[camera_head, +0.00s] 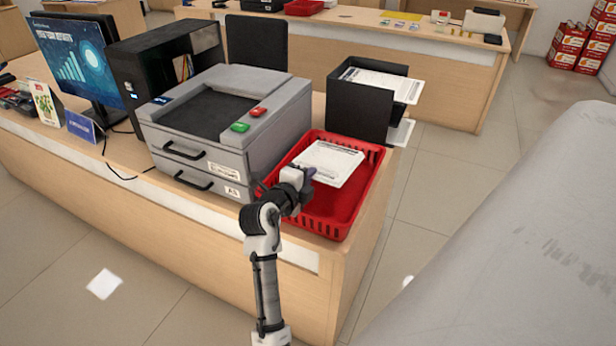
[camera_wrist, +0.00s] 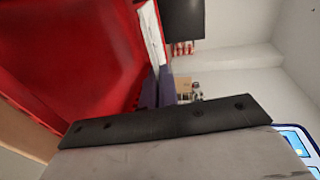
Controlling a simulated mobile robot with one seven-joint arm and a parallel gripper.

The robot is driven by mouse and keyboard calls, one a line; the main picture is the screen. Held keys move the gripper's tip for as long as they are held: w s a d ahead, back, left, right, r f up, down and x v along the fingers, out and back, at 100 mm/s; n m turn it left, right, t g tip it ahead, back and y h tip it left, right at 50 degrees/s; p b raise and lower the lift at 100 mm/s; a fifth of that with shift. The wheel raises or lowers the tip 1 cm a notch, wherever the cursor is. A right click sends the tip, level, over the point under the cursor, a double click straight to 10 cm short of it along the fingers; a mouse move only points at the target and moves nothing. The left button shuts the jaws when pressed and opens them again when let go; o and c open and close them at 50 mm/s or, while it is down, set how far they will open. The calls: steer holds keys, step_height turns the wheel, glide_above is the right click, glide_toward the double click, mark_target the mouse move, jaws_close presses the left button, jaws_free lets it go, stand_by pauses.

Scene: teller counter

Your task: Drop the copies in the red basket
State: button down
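The copies (camera_head: 330,164), a thin white stack with printing on the top sheet, are over the back part of the red basket (camera_head: 332,212). My gripper (camera_head: 306,173) is at the near left edge of the copies. In the wrist view, the copies (camera_wrist: 152,32) show edge-on, with their lower end between my gripper's purple fingers (camera_wrist: 157,88). The fingers look shut on them. The red basket (camera_wrist: 70,50) fills the left of the wrist view. I cannot tell whether the copies touch its floor.
A grey copier (camera_head: 225,125) stands directly left of the basket. A black paper holder (camera_head: 358,110) with sheets stands behind it. The wooden counter's (camera_head: 370,222) right edge is close to the basket. A monitor (camera_head: 75,60) stands at the far left.

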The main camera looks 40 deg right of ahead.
steer(key=c, duration=2.1)
jaws_free()
steer(key=shift+c, duration=0.2)
steer(key=o, duration=0.5)
steer(key=shift+o, duration=0.2)
steer(key=shift+a, duration=0.15)
steer(key=b+v, duration=0.3)
steer(key=v, duration=1)
steer(key=shift+a+b, duration=0.3)
steer(key=shift+b, duration=0.05)
steer(key=shift+s+r, duration=0.1)
